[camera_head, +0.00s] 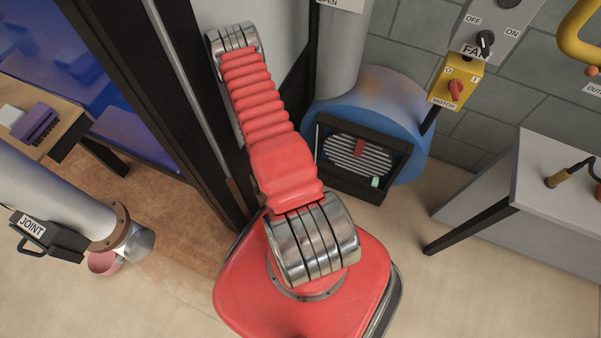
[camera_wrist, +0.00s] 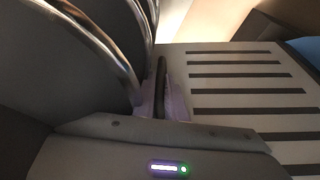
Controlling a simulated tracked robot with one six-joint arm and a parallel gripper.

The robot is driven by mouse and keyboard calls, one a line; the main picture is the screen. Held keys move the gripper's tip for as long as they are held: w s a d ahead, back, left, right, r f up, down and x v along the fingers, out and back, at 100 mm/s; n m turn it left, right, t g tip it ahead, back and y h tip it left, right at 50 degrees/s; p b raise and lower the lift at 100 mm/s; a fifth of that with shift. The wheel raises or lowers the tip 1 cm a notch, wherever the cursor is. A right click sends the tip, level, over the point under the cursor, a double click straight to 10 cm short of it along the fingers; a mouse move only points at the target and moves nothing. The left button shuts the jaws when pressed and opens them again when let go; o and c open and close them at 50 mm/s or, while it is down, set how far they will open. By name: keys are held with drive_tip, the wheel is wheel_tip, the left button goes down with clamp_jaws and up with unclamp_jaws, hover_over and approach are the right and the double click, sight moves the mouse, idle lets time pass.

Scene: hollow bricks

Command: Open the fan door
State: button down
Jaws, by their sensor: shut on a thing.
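The fan is a round blue housing (camera_head: 385,103) at the back wall in the head view. My gripper (camera_wrist: 161,98) shows only in the wrist view. It is shut on a thin dark upright bar (camera_wrist: 160,78), which stands between pale purple pieces. A light panel with dark slots (camera_wrist: 245,80) lies just right of the bar. I cannot tell whether the bar belongs to the fan door. The head view does not show my gripper.
A FAN switch (camera_head: 485,43) and a yellow MOTOR box (camera_head: 456,82) are on the wall right of the fan. A grey table (camera_head: 535,195) stands at the right. A pipe labelled JOINT (camera_head: 60,195) lies at the left. The floor before the fan is clear.

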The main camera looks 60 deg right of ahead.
drive_tip(key=shift+w, duration=0.1)
drive_tip(key=c, duration=1.8)
unclamp_jaws()
drive_tip(key=shift+r, duration=0.15)
drive_tip(key=v, duration=1.3)
drive_tip(key=shift+r, duration=0.2)
drive_tip(key=shift+w, duration=0.1)
